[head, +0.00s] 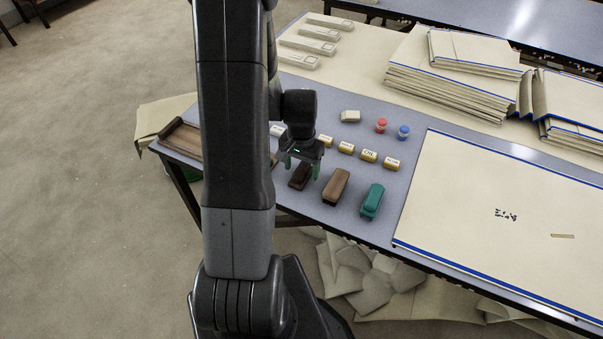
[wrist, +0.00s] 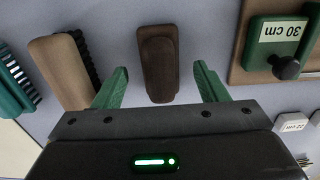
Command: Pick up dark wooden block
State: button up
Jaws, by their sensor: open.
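The dark wooden block (head: 300,176) lies on the blue-grey table (head: 330,212) near its front edge, left of a lighter brown brush. In the wrist view the dark wooden block (wrist: 158,62) shows whole, between and beyond my two green fingertips. My gripper (head: 303,168) is open and empty, pointing down over the block; it also shows in the wrist view (wrist: 160,85). Gaps show between the block and both fingers. In the head view my gripper partly covers the block.
The brown brush (head: 336,187) and a green brush (head: 372,201) stand to the right. Behind are small labelled blocks (head: 368,156), a red jar (head: 381,125) and a blue jar (head: 403,132). A wooden tray (head: 182,139) is at left.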

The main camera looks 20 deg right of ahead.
aim_at(301, 168)
jog(key=shift+f, duration=0.95)
jog(key=c, duration=1.2)
jog(key=shift+o, duration=0.2)
jog(key=shift+r, duration=5.05)
